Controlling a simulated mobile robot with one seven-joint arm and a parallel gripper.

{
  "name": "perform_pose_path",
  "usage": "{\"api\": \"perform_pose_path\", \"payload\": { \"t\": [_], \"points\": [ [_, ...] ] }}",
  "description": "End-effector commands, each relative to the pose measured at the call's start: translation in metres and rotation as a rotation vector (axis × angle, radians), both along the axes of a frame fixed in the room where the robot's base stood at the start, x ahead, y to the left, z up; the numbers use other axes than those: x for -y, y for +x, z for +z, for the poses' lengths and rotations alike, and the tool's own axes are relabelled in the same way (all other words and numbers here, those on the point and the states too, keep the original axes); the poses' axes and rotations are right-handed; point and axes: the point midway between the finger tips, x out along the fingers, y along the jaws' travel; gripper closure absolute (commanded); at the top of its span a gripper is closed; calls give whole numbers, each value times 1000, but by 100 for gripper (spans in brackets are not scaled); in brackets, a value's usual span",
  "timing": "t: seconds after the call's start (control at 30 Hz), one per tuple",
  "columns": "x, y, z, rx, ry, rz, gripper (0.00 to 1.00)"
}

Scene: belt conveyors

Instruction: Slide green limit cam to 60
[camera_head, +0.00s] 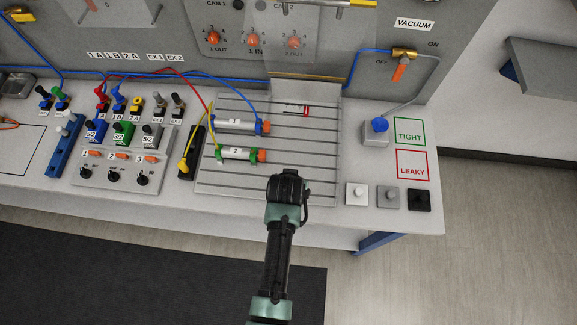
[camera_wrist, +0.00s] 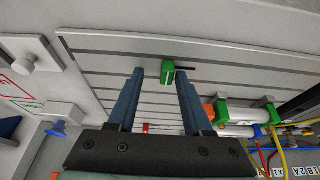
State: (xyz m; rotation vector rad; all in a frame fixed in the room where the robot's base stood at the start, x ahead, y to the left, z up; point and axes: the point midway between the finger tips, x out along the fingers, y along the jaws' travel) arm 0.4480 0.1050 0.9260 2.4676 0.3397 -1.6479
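The green limit cam (camera_wrist: 167,72) is a small block on the grooved grey plate (camera_wrist: 95,62) in the wrist view. A thin dark strip runs out from its right side. My gripper (camera_wrist: 160,77) is open. Its two blue fingers reach toward the plate with the green cam seen between their tips, closer to the right finger. I cannot tell whether they touch it. In the head view my gripper (camera_head: 287,178) is over the lower part of the plate and hides the green cam. A small red block (camera_head: 306,111) with a scale strip sits higher on the plate. Numbers on the scale are unreadable.
Two cylinders (camera_head: 240,124) (camera_head: 238,154) with orange ends and hoses lie on the plate left of my gripper. White, grey and black knobs (camera_head: 388,196) stand to the right. The plate beside the green cam looks clear.

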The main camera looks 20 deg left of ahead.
Motion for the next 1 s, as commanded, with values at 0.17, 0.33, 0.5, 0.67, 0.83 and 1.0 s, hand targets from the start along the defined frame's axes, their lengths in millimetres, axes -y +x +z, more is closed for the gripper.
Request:
{"api": "perform_pose_path", "payload": {
  "t": [0.17,0.33,0.5,0.67,0.83,1.0],
  "points": [
    [-2,-1,0,-1,2,3,50],
    [-2,-3,4,-1,3,3,50],
    [1,-10,23,0,4,3,50],
    [4,-20,48,1,5,3,50],
    [8,-31,76,2,4,2,50],
    [12,-40,100,1,4,1,50]
  ]
}}
